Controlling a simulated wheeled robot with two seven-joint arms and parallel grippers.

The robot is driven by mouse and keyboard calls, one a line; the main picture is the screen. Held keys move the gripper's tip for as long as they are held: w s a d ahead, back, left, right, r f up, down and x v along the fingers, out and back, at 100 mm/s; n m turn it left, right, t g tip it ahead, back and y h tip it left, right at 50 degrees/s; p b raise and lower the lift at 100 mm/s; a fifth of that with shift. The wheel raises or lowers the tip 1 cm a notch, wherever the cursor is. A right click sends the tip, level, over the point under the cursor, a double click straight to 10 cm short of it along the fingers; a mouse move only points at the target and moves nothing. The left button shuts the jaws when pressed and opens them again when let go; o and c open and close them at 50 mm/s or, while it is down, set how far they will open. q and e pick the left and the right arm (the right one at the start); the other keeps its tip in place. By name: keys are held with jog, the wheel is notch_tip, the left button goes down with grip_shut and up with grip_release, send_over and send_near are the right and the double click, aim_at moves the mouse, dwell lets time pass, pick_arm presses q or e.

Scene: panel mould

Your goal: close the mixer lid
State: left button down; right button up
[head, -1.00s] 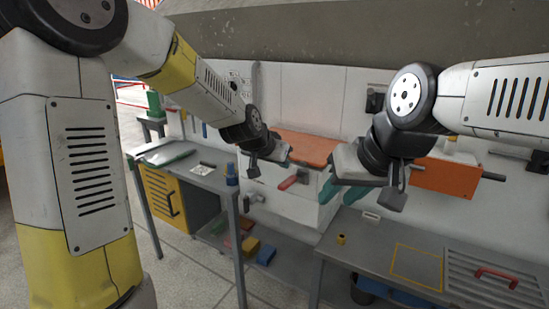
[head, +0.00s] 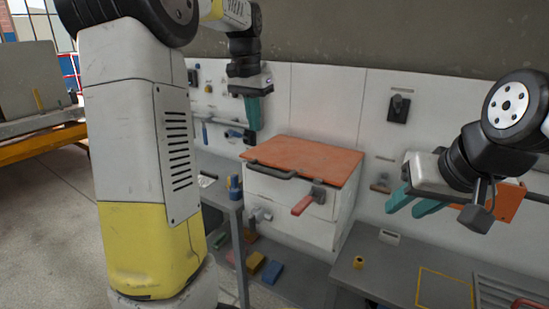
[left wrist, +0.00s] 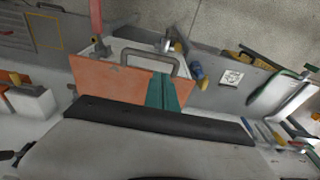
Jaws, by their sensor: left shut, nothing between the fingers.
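The mixer is a white box (head: 290,195) with an orange lid (head: 310,153) lying flat across its top in the head view. A dark bar handle (head: 268,171) runs along the lid's front edge. A red lever (head: 303,204) sticks out from the front. My left gripper (head: 252,113) is shut and empty, its teal fingers pointing down above the lid's left back side. In the left wrist view its fingers (left wrist: 162,92) overlap the lid (left wrist: 100,78), hiding part of it; contact cannot be told. My right gripper (head: 403,211) is open and empty, right of the mixer.
A grey bench (head: 390,272) with a small yellow ring (head: 358,262) stands at the lower right. Coloured blocks (head: 265,268) lie on a low shelf. A white wall panel (head: 325,110) stands behind.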

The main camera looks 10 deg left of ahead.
aim_at(258, 169)
pick_arm(q)
jog(key=f, duration=0.4)
jog(key=w+f, duration=0.1)
jog(key=f, duration=0.7)
jog(key=shift+w+d, duration=0.3)
jog(key=f, duration=0.2)
jog(key=shift+s+a+f, duration=0.1)
jog(key=shift+s+f, duration=0.1)
jog(key=shift+f, duration=0.1)
jog(key=shift+s+f, duration=0.2)
jog(key=shift+f, duration=0.05)
notch_tip(258, 169, up, 15)
jog(key=s, duration=0.2)
jog(key=s+d+f+n+t, duration=0.1)
jog(key=s+d+f+t, duration=0.1)
jog(key=s, duration=0.9)
jog(key=s+d+f+n+t+h, duration=0.1)
jog(key=s+d+f+n+t, duration=0.1)
jog(key=s, duration=1)
jog(key=shift+d+f+t+h, duration=0.3)
jog(key=shift+d+f, duration=0.1)
jog(key=shift+f, duration=0.15)
